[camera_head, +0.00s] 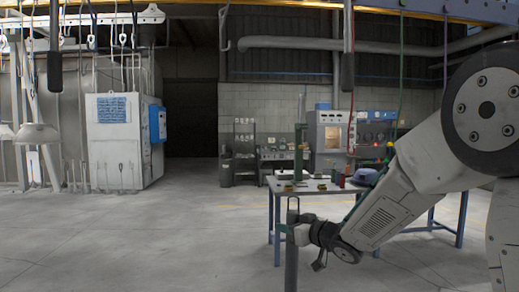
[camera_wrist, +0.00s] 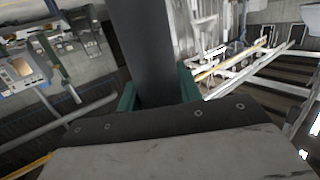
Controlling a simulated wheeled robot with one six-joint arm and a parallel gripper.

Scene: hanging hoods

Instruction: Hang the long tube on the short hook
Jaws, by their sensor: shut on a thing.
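My gripper (camera_head: 291,232) is shut on a long grey tube (camera_head: 291,265) in front of the table in the head view. The tube stands upright, its lower end cut off by the frame's bottom edge. In the wrist view the tube (camera_wrist: 141,45) runs up between the green fingers of my gripper (camera_wrist: 158,90). Several hooks hang from an overhead rail at the upper left, among them a pale hook (camera_head: 91,41). A separate grey hook (camera_head: 225,42) hangs near the top middle. I cannot tell which one is the short hook.
A table (camera_head: 335,185) with small items stands behind the tube. A white cabinet (camera_head: 112,140) is at the left, near hanging lamp-like hoods (camera_head: 38,133). Dark tubes hang at the top left (camera_head: 54,60) and top middle (camera_head: 347,65). The floor at left and centre is clear.

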